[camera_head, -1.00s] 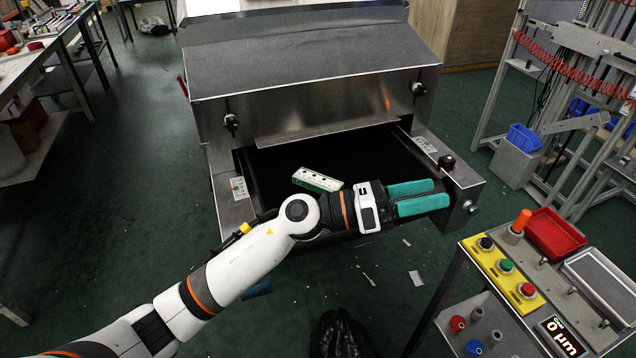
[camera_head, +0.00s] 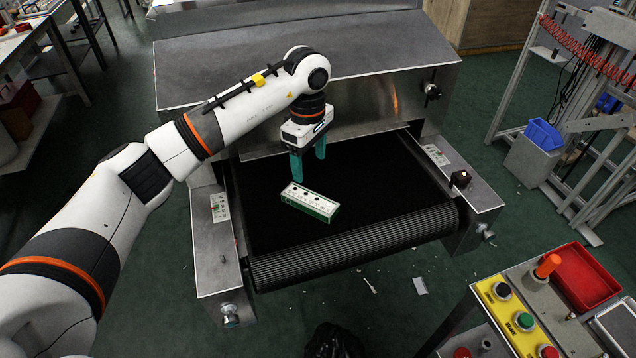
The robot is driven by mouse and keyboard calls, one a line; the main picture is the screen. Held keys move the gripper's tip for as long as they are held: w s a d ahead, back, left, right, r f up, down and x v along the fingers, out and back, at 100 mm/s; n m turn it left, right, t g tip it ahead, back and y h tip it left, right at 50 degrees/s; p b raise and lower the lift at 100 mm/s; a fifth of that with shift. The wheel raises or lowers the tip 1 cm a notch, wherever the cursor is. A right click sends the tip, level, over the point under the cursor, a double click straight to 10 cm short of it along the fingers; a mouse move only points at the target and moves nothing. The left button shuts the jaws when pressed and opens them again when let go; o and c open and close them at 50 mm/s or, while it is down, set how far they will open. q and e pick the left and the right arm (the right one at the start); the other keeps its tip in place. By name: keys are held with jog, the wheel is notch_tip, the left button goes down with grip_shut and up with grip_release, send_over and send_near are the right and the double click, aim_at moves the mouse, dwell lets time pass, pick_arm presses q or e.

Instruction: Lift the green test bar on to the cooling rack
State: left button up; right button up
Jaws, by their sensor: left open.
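The green test bar (camera_head: 309,202) is a short block with a pale, dotted top face and a green side. It lies on the black conveyor belt (camera_head: 390,200) at the dryer's mouth, slightly slanted. My left gripper (camera_head: 309,168) points down with its two teal fingers apart, above and just behind the bar. It is empty and seems clear of the bar. My right gripper is not in view. I cannot make out a cooling rack for certain.
The metal dryer hood (camera_head: 380,80) rises behind the belt, close to my left arm. A control stand with a yellow button panel (camera_head: 520,318) and a red tray (camera_head: 580,277) is at lower right. A grey frame stand with a blue bin (camera_head: 543,135) is at right.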

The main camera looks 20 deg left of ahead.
pick_arm(q)
send_over(310, 198)
jog(key=s, duration=0.1)
notch_tip(310, 198, down, 5)
jog(key=shift+f+p, duration=0.1)
jog(key=shift+p, duration=0.35)
jog(key=shift+w+f, duration=0.1)
jog(key=shift+f, duration=0.5)
jog(key=f, duration=0.3)
jog(key=f+p, duration=0.1)
jog(key=shift+w+f, duration=0.15)
jog(key=shift+w, duration=0.25)
jog(key=shift+f, duration=0.2)
jog(key=shift+c, duration=0.9)
jog(key=c, duration=1)
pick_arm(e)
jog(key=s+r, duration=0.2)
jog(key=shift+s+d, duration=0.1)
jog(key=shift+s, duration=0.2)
